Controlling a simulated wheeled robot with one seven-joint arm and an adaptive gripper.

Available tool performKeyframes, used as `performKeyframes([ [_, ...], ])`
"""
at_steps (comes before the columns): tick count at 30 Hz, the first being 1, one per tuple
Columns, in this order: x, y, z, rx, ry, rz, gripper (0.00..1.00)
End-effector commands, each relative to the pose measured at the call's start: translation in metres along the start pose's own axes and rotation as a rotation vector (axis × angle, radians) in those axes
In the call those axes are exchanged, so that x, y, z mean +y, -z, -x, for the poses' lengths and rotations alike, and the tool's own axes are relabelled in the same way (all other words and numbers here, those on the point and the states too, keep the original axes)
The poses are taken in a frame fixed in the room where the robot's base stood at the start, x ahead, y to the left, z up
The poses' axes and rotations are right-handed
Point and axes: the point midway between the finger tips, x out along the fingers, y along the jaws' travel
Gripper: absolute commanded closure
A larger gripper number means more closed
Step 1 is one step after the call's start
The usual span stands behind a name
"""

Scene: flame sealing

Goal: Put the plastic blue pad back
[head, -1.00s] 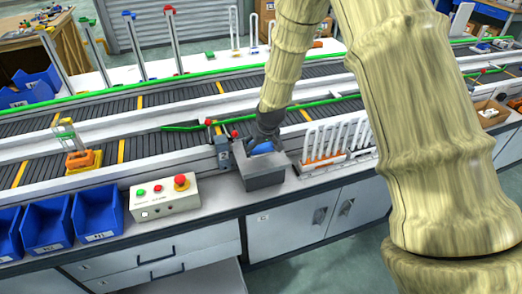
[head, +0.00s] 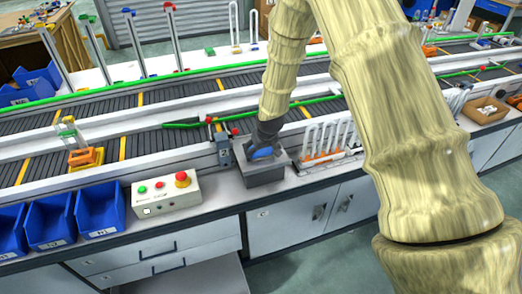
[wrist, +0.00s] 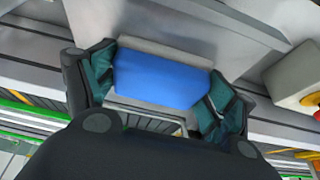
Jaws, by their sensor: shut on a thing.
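The blue pad (wrist: 160,80) is held between the two fingers of my gripper (wrist: 155,95) in the wrist view. In the head view my gripper (head: 266,142) is at the top of a grey box-like device (head: 266,175) on the workbench, with the blue pad (head: 262,153) showing just below the fingers. The pad is at the top of the device. I cannot tell whether it rests on it or is slightly above. Part of the pad is hidden by the gripper.
A control box (head: 166,194) with red and green buttons stands left of the device. A rack of white U-shaped rods (head: 330,140) stands close on the right. Blue bins (head: 98,210) sit at left, and the conveyor (head: 150,145) runs behind.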

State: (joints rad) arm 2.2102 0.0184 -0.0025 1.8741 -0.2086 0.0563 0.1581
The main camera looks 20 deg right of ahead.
Motion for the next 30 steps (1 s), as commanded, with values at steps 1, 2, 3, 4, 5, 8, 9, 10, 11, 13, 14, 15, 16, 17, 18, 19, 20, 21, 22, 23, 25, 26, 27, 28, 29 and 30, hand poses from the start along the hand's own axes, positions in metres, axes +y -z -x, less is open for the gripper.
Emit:
performKeyframes([
  [1,0.000,0.000,0.000,0.000,0.000,0.000,0.11],
  [2,0.000,0.000,0.000,0.000,0.000,0.000,0.05],
  [3,0.000,0.000,0.000,0.000,0.000,0.000,0.00],
  [4,0.000,0.000,0.000,0.000,0.000,0.000,0.00],
  [5,0.000,0.000,0.000,0.000,0.000,0.000,0.00],
  [8,0.000,0.000,0.000,0.000,0.000,0.000,0.00],
  [9,0.000,0.000,0.000,0.000,0.000,0.000,0.00],
  [10,0.000,0.000,0.000,0.000,0.000,0.000,0.00],
  [11,0.000,0.000,0.000,0.000,0.000,0.000,0.00],
  [13,0.000,0.000,0.000,0.000,0.000,0.000,0.00],
  [14,0.000,0.000,0.000,0.000,0.000,0.000,0.00],
  [15,0.000,0.001,0.002,0.000,0.000,0.000,0.00],
  [16,0.000,0.001,0.003,0.001,0.000,0.000,0.00],
  [17,0.000,0.002,0.004,0.001,0.000,0.000,0.00],
  [18,0.000,0.001,0.005,0.001,0.000,0.000,0.00],
  [19,0.000,0.001,0.006,0.001,0.000,0.000,0.00],
  [20,0.000,0.002,0.009,0.002,0.000,0.000,0.00],
  [21,0.000,0.002,0.012,0.003,0.000,0.000,0.00],
  [22,0.000,0.002,0.015,0.003,0.000,0.000,0.00],
  [23,0.000,0.002,0.018,0.003,0.000,0.000,0.00],
  [25,0.000,0.002,0.026,0.003,0.000,0.000,0.00],
  [26,0.000,0.002,0.030,0.003,0.000,0.000,0.00],
  [27,0.000,0.001,0.034,0.002,0.000,0.000,0.00],
  [28,0.000,0.002,0.038,0.002,0.000,0.000,0.00],
  [29,0.000,0.001,0.042,0.002,0.000,0.000,0.00],
  [30,0.000,0.001,0.046,0.002,0.000,0.000,0.00],
])
